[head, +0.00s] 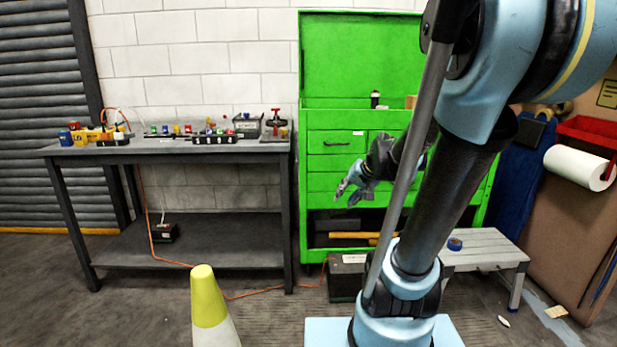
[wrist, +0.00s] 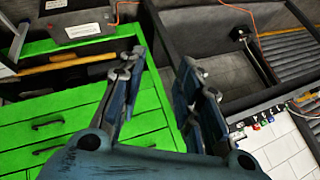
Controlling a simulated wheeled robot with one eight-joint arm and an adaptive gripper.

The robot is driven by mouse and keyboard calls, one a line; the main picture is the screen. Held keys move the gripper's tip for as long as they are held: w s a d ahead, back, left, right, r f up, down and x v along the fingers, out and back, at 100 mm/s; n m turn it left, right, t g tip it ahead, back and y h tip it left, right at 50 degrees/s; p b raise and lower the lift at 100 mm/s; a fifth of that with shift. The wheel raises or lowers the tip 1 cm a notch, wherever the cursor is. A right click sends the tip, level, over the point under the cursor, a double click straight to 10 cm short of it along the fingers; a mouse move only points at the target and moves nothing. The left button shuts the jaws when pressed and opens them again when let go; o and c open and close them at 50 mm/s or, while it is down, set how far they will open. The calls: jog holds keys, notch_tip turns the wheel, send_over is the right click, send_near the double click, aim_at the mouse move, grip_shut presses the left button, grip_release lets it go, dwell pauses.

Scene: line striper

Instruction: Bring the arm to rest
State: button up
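My arm rises at the right of the head view and bends over, with its end hanging in front of the green tool cabinet (head: 334,60). My gripper (head: 350,190) is in the air there, pointing down to the left. In the wrist view my gripper (wrist: 160,72) has its two fingers apart with nothing between them. The green cabinet drawers (wrist: 60,125) lie behind the left finger, and the dark workbench (wrist: 190,25) lies behind and right of the fingers. Neither finger appears to touch anything.
A workbench (head: 170,149) with small tools stands left of the cabinet. A yellow and white cone (head: 210,305) stands on the floor in front. A grey step bench (head: 485,245), a paper roll (head: 580,168) and a cardboard panel (head: 570,235) are at right. An orange cord (head: 255,293) crosses the floor.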

jog(key=s+d+f+n+g+h, duration=0.1)
jog(key=s+d+f+g+h, duration=0.1)
jog(key=s, duration=0.8)
jog(key=s+d+f+n+g+h, duration=0.1)
jog(key=s+d+f, duration=0.3)
jog(key=s, duration=0.7)
jog(key=shift+d+f+g+h, duration=0.2)
jog(key=shift+f+g+h, duration=0.4)
jog(key=shift+f, duration=0.25)
